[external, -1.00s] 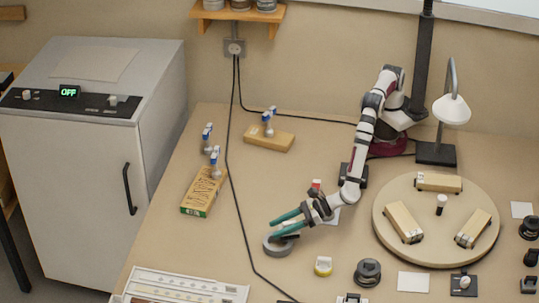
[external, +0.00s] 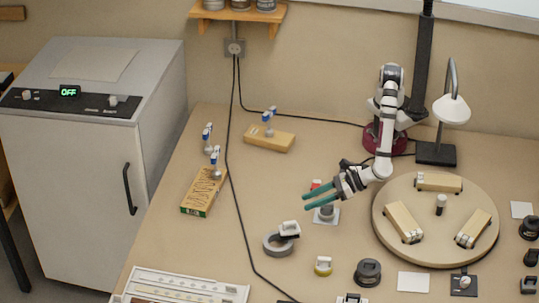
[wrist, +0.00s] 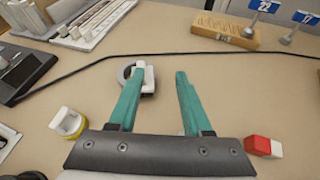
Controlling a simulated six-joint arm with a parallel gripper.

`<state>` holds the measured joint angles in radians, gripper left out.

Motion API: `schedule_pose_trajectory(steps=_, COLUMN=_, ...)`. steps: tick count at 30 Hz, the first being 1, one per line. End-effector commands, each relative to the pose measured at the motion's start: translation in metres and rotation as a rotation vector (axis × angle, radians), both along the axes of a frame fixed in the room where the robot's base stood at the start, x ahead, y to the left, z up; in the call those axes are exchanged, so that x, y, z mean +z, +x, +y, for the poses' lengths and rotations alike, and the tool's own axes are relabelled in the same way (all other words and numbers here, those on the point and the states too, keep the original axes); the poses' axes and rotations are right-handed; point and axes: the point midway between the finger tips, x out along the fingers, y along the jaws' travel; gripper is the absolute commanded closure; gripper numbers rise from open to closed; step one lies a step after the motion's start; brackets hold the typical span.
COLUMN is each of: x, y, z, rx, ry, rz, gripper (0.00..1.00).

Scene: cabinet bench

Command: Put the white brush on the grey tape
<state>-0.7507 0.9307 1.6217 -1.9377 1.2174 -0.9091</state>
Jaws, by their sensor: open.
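The grey tape (external: 277,249) is a flat ring on the bench, left of my gripper. The white brush (external: 290,229), a small white piece with a dark part, sits at the tape's back right rim and appears to rest on it. In the wrist view, the tape (wrist: 124,75) and the white brush (wrist: 148,80) lie near the left finger, which partly covers the tape. My gripper (external: 305,201) has teal fingers spread apart, with nothing between them. It is up and to the right of the brush; its fingers also show in the wrist view (wrist: 159,72).
A red and white block (wrist: 263,146) and a grey square plate with a knob (external: 326,216) are close to my gripper. A round turntable (external: 440,248) is at right. A black cable (external: 238,190) crosses the bench.

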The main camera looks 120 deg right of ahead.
Motion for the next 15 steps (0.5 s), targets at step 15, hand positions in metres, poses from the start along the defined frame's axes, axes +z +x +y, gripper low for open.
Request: schedule_pose_trajectory(steps=15, x=0.111, y=-0.361, z=-0.189, rx=-2.538, ry=1.455, rz=-0.511, gripper=0.51)
